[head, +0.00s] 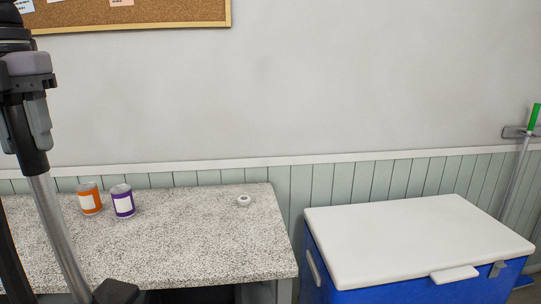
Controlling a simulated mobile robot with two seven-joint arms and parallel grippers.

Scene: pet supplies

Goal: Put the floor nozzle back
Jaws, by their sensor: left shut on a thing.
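My left gripper (34,100), with grey finger pads, is high at the left edge of the head view. It is shut around the black upper part of a long tube that I take to be the floor nozzle's (57,214). The lower tube is bare metal and slants down to the right, in front of the counter, out of the bottom of the picture. A dark blocky piece (116,291) shows beside it at the bottom edge; I cannot tell whether it belongs to the tube. The tube's lower end is hidden. My right gripper is not in view.
A speckled counter (200,235) holds an orange can (90,198), a purple can (122,201) and a small white round object (244,200). A blue cooler with a white lid (410,240) stands to the right. A green-topped pole (517,170) leans at the far right wall.

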